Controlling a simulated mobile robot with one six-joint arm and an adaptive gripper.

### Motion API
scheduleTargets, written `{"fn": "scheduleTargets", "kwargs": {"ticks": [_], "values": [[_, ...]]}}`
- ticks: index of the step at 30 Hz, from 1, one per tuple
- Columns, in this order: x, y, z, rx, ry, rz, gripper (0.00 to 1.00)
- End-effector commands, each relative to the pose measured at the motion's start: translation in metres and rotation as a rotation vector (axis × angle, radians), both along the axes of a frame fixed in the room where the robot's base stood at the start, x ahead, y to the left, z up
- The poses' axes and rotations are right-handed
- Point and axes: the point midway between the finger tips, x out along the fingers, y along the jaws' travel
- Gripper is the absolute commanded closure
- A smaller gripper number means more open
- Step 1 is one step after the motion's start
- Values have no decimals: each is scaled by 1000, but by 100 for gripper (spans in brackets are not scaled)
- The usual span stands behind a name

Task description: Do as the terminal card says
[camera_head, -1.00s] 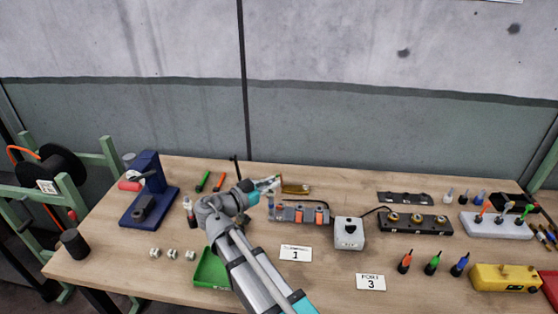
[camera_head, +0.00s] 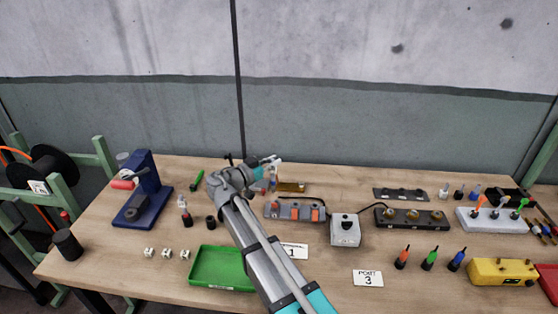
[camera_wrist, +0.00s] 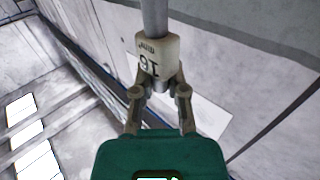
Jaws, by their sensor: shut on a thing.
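The terminal card (camera_head: 295,251) lies on the table, partly hidden by my arm; its number reads 1. Behind it stands a grey terminal block (camera_head: 295,212) with orange levers. My gripper (camera_head: 270,163) is raised above the table, behind the block's left end. In the wrist view my gripper (camera_wrist: 159,88) is shut on a cream collar (camera_wrist: 157,58) marked 16, seen upside down, with a grey rod (camera_wrist: 154,15) running from it. The rod's far end is out of that view, and the held piece is too small to make out in the head view.
A white box (camera_head: 345,230) stands right of the block. A PORT 3 card (camera_head: 367,278) lies in front. A green tray (camera_head: 222,268) is left of my arm. A blue press (camera_head: 143,190) stands at the left. A brass piece (camera_head: 291,187) lies behind the block.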

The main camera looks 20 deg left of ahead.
Motion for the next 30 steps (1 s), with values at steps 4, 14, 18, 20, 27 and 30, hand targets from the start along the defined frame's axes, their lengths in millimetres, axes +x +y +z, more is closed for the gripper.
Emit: {"fn": "scheduleTargets", "kwargs": {"ticks": [4, 14, 18, 20, 27, 30], "values": [[24, 2, -3, 0, 0, -2, 100], [30, 1, -3, 0, 0, 1, 100], [30, 1, -3, 0, 0, 1, 100], [30, 1, -3, -1, 1, 1, 100], [30, 1, -11, -1, 1, 1, 100], [30, 1, -17, -1, 1, 1, 100]]}}
